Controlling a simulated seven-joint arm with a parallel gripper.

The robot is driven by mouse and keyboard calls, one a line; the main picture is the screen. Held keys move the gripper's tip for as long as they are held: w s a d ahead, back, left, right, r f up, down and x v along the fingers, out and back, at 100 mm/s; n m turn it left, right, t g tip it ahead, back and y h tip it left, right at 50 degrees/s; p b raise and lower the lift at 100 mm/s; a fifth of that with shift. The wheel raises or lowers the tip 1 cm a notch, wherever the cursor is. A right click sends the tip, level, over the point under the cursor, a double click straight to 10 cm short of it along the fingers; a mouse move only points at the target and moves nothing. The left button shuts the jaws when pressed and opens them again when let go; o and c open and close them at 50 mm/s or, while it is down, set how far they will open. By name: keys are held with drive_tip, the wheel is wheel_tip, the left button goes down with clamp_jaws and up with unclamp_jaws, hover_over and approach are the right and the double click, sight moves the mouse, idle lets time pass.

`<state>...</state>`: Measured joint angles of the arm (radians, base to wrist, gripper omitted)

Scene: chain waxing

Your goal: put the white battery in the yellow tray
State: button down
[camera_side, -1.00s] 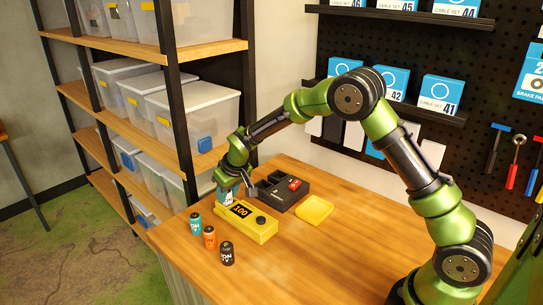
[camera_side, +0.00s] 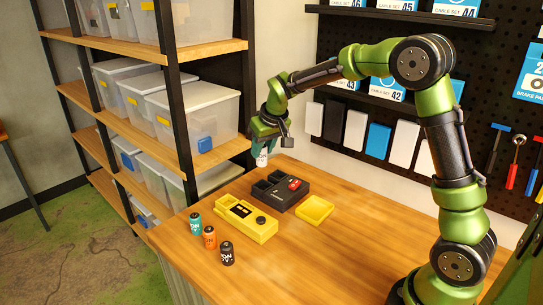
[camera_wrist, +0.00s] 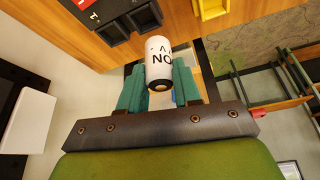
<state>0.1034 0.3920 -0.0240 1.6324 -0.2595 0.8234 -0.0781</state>
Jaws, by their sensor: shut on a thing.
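My gripper (camera_side: 261,150) is shut on the white battery (camera_side: 262,160), holding it in the air above the back of the wooden table. In the wrist view the white battery (camera_wrist: 157,62), with black lettering, sits between the teal fingers of my gripper (camera_wrist: 159,85). The yellow tray (camera_side: 314,211) is empty on the table, to the right of and below my gripper in the side view.
A black charger box (camera_side: 277,190) with a red part stands left of the tray. A yellow tester (camera_side: 246,219) lies in front of it. Teal (camera_side: 195,224), orange (camera_side: 209,238) and black (camera_side: 227,253) batteries stand at the front left. The table's right side is clear.

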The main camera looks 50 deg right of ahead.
drive_tip(key=s+d+f+m+h, duration=0.1)
drive_tip(key=s+d+f, duration=0.2)
drive_tip(key=s, duration=0.4)
drive_tip(key=s+d+f+m, duration=0.1)
drive_tip(key=s+d+f, duration=0.15)
drive_tip(key=s, duration=0.55)
drive_tip(key=shift+m, duration=0.3)
drive_tip(key=shift+w+d+f, duration=0.1)
drive_tip(key=shift+d+f, duration=0.1)
drive_tip(key=shift+f, duration=1.7)
drive_tip(key=shift+w+d+f, duration=0.1)
drive_tip(key=shift+d+f, duration=0.1)
drive_tip(key=shift+f, duration=1.7)
drive_tip(key=shift+f, duration=0.15)
drive_tip(key=c, duration=0.8)
unclamp_jaws()
